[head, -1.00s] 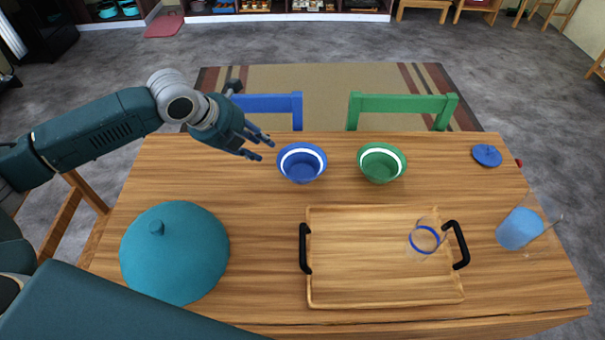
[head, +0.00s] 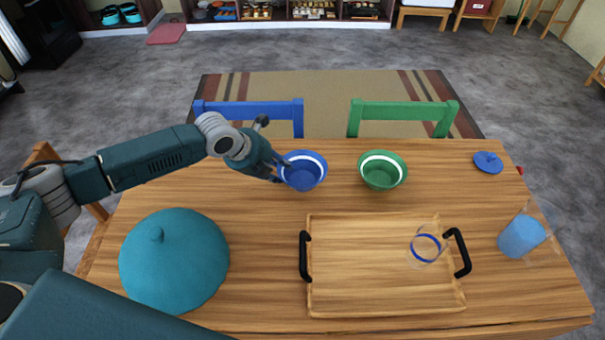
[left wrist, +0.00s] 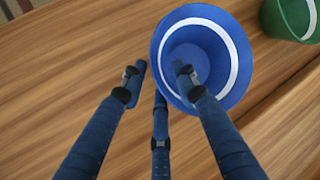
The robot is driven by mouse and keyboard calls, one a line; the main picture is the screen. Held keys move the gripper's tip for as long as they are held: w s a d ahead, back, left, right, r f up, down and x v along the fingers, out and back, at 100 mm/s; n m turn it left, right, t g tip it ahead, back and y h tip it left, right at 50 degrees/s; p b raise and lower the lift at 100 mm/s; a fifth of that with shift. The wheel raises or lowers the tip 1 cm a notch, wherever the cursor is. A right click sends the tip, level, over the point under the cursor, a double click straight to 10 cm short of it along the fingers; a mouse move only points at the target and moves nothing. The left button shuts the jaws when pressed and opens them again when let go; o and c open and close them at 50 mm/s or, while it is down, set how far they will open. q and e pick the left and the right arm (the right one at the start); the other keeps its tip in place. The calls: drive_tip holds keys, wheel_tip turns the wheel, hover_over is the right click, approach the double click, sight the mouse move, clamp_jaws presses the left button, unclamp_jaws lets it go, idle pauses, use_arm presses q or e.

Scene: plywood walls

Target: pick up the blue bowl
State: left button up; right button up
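The blue bowl (head: 304,171) stands upright on the wooden table, with a white band inside its rim. In the left wrist view the bowl (left wrist: 228,80) fills the upper middle. My left gripper (head: 283,172) is at the bowl's left side, its fingers spread. In the left wrist view my left gripper (left wrist: 158,82) is open, with one finger over the bowl's opening and the other fingers outside its left wall. I cannot tell whether any finger touches the bowl. My right gripper is not in view.
A green bowl (head: 382,171) stands to the right of the blue bowl. A tray (head: 370,285) with black handles holds a clear glass (head: 426,246). Bare table lies left of the bowl.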

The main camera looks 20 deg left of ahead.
use_arm(q)
clamp_jaws()
drive_tip(key=shift+r, duration=0.1)
